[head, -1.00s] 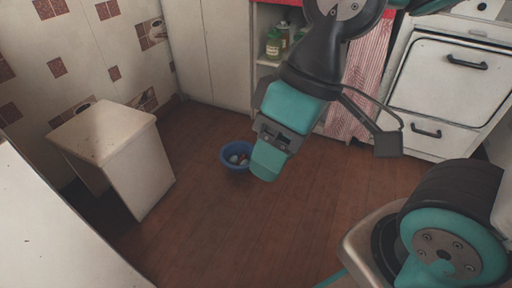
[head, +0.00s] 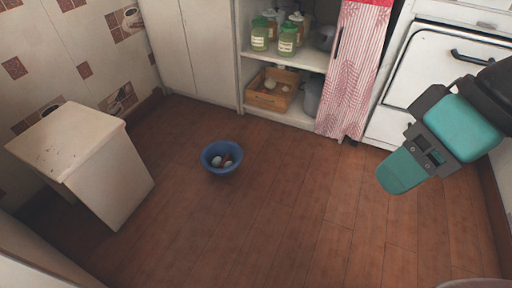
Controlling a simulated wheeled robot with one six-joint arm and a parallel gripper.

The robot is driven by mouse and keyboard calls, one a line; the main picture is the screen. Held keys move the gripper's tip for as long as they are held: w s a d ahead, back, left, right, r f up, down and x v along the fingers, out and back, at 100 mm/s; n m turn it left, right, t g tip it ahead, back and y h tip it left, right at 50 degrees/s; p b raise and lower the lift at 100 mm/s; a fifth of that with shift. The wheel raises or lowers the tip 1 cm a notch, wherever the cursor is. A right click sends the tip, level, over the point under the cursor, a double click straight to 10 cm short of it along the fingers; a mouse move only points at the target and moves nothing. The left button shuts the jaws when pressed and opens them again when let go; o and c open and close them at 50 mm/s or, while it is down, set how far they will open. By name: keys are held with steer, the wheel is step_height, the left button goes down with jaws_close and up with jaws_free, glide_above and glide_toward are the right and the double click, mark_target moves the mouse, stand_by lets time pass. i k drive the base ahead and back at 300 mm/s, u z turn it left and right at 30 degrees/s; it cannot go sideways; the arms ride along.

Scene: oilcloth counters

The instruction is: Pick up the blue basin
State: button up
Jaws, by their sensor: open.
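The blue basin (head: 209,167) stands upright on the brown wooden floor, left of the middle of the head view. A few small items lie in it, some pale and one reddish; I cannot tell what they are. My gripper (head: 402,172) is at the right of the view, above the floor and well apart from the basin. It is open and I see nothing in it. One finger hides most of the other from this side.
A white stool (head: 118,175) stands left of the basin. Behind is an open shelf with green jars (head: 287,40) and a wooden crate (head: 273,89), beside a striped curtain (head: 352,70) and a white oven (head: 430,85). The floor around the basin is clear.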

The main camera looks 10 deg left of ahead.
mark_target(221, 148)
steer(key=i, duration=1.05)
steer(key=u, duration=1.7)
